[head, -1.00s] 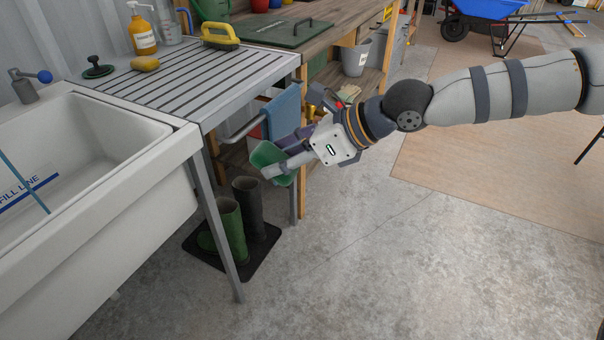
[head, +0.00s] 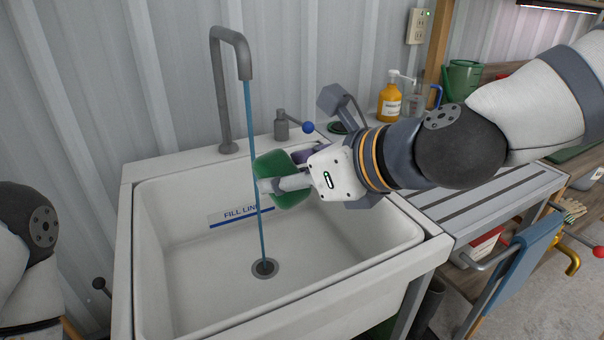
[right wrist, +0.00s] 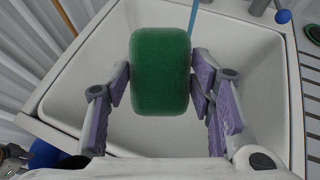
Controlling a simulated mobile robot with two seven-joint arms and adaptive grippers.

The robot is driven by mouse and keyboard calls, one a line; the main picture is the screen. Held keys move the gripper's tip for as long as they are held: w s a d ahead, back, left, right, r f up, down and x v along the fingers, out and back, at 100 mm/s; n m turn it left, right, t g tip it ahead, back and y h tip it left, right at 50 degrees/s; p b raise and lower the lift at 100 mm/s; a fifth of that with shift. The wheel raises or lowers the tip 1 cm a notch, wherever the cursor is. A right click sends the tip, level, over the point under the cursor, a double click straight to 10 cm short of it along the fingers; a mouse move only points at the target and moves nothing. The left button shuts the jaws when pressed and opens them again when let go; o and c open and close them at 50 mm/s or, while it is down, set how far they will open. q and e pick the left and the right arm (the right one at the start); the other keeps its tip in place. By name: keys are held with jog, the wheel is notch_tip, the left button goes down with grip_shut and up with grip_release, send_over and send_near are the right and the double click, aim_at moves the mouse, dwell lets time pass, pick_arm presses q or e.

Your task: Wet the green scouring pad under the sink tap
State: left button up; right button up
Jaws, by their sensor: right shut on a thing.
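My right gripper (head: 272,185) is shut on the green scouring pad (head: 281,165), which bulges between its fingers above the sink basin. The pad (right wrist: 160,72) also shows squeezed between the purple-padded fingers in the right wrist view. The grey sink tap (head: 232,60) runs a thin blue stream (head: 252,130) down to the drain (head: 264,267). The stream crosses the pad's left edge in the head view; I cannot tell if it touches the pad. The white sink (head: 180,265) lies below.
A blue-knobbed lever (head: 308,127) stands on the sink's back rim. The slatted drainboard (head: 500,195) adjoins on the right, with a yellow soap bottle (head: 389,100) behind. A blue towel (head: 525,255) hangs in front. The corrugated wall closes off the back.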

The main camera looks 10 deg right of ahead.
aim_at(281, 171)
jog(key=shift+w+f, duration=0.15)
jog(key=shift+w, duration=0.25)
pick_arm(q)
jog(key=s+f+g+b, duration=0.1)
jog(key=s+f+b, duration=0.2)
jog(key=s+f, duration=0.1)
jog(key=shift+s+f+g, duration=0.15)
jog(key=shift+s+g, duration=0.1)
jog(key=shift+g, duration=0.15)
pick_arm(e)
jog(key=w+a+f, duration=0.1)
jog(key=w, duration=0.5)
jog(key=w+a+f, duration=0.1)
jog(key=w+a, duration=0.1)
jog(key=w, duration=0.4)
jog(key=shift+f, duration=0.25)
